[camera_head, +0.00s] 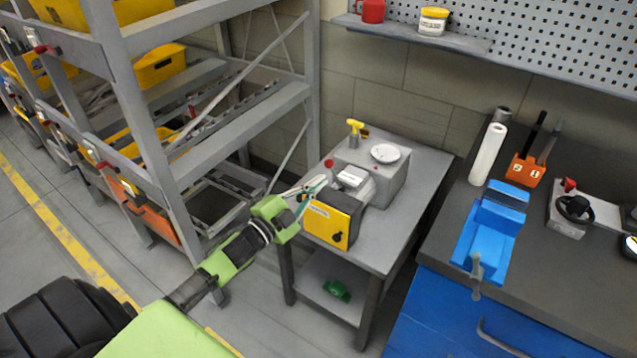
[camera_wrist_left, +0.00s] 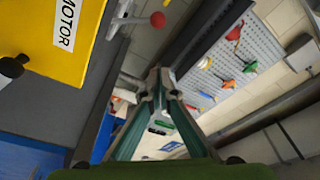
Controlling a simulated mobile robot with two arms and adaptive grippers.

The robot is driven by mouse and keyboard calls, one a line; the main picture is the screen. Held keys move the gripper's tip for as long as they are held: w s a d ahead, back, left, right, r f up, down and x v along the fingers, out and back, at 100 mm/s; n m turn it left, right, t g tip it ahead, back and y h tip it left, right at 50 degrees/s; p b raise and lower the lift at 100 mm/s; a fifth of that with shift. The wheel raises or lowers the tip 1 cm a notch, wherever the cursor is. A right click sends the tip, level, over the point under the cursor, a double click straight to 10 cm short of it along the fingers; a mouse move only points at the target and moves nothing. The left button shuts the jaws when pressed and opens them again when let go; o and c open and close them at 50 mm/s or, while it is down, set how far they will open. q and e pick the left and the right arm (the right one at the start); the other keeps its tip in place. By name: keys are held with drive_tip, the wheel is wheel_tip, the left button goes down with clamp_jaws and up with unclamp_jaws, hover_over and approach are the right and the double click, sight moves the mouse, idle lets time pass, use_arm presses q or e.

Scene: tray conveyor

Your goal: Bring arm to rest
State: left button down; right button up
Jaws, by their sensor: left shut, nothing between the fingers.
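My left arm (camera_head: 238,250) reaches in from the lower left of the head view, green and black. My left gripper (camera_head: 317,187) is beside the upper left of a yellow box (camera_head: 328,219) on a small grey table (camera_head: 400,230). In the left wrist view the fingers of the left gripper (camera_wrist_left: 158,82) come together at the tips with nothing between them. The yellow box (camera_wrist_left: 52,35) fills the upper left there and bears the word MOTOR. Whether the gripper touches the box cannot be told. My right gripper is not in view.
A grey machine (camera_head: 372,172) with a red knob and yellow handle stands on the table behind the box. Metal shelving (camera_head: 210,150) with yellow bins rises on the left. A workbench (camera_head: 450,225) with a blue vise (camera_head: 490,230) is on the right.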

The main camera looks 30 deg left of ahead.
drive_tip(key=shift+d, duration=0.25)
